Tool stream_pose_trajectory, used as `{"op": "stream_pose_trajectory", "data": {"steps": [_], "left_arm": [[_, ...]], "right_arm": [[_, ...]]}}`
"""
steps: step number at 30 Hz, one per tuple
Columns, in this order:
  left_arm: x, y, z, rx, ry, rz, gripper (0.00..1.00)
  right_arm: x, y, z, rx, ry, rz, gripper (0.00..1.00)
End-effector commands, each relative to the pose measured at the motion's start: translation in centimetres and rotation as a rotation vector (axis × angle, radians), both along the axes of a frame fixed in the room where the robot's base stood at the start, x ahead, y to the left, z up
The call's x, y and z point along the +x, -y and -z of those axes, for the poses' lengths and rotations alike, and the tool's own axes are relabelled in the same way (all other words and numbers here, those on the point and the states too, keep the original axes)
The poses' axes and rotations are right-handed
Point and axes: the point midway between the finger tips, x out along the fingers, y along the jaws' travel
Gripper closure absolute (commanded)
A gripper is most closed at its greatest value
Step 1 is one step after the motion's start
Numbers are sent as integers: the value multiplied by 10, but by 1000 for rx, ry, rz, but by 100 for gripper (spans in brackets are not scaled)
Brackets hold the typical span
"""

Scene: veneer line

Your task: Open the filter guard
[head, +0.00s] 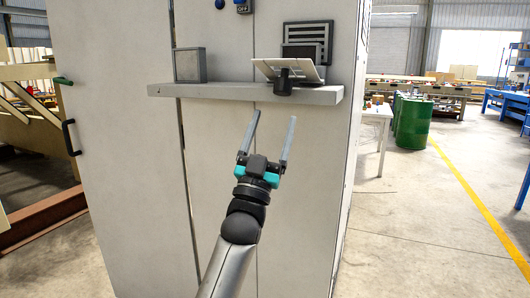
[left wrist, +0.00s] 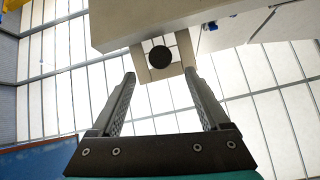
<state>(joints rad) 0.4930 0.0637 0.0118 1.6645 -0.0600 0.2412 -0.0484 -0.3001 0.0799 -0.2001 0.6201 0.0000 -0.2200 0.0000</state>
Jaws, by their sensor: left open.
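My left gripper (head: 274,133) is open and empty, its fingers pointing up just below the shelf on the grey cabinet. Above it, a pale tilted panel (head: 308,71) with a dark round knob (head: 283,84) stands at the shelf's front; I cannot tell whether this is the filter guard. A dark louvred grille (head: 308,36) is on the cabinet face behind the panel, partly hidden by it. In the left wrist view the dark knob (left wrist: 160,57) shows between and beyond the open fingertips (left wrist: 160,85), apart from them. My right gripper is not in view.
The grey shelf (head: 230,92) juts from the cabinet (head: 120,130) above my left gripper. A grey box (head: 190,65) stands on its left part. A black door handle (head: 70,138) is at left. A green barrel (head: 412,123) and white table stand at right; the floor there is mostly clear.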

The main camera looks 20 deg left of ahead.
Motion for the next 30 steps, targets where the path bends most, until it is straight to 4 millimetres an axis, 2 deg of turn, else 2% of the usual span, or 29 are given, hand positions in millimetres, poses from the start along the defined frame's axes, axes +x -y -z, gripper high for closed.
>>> {"op": "stream_pose_trajectory", "data": {"steps": [3, 11, 30], "left_arm": [[-14, -1, 18, 0, -4, -1, 21], [-34, -1, 39, 0, -3, 0, 21], [-37, -1, 45, 0, -10, 1, 21]], "right_arm": [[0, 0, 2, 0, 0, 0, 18], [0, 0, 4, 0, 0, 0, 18], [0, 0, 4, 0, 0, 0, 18]]}}
